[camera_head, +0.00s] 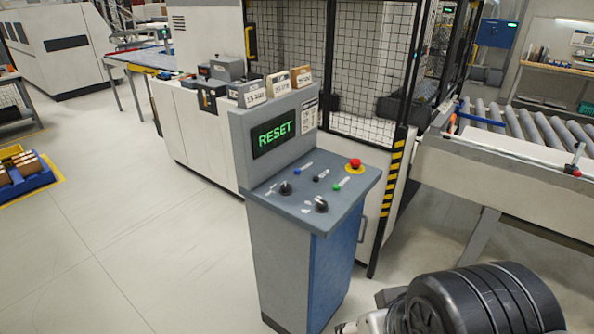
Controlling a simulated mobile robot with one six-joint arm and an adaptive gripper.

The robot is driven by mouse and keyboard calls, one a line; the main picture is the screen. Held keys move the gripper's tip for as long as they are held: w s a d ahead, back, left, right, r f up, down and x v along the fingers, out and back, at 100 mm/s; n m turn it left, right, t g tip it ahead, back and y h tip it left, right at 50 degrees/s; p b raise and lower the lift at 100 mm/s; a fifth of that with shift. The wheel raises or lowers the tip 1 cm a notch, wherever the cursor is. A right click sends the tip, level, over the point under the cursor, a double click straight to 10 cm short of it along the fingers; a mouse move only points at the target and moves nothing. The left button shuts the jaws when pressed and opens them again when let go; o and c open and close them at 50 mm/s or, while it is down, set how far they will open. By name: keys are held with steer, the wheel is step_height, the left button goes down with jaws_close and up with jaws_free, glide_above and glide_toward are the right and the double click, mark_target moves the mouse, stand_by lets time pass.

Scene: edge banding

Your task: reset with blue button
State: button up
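The blue button (297,173) is a small round cap on the sloped top of a grey and blue control console (288,262). It sits at the upper left of the panel, below the console's dark screen (273,138), which reads RESET in green letters. My arm enters at the bottom right. A small part of what looks like my gripper (345,328) shows at the bottom edge, low in front of the console and well apart from the button. The rest of it is cut off, so its opening cannot be told.
The panel also holds a red mushroom button (355,164), a green button (337,186) and black knobs (321,205). A mesh cage (360,60) stands behind, and a roller conveyor (530,125) is at right. Open floor (130,240) lies left of the console.

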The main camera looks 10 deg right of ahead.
jaws_close()
stand_by(0.4)
steer(key=shift+w, duration=0.1)
stand_by(1.2)
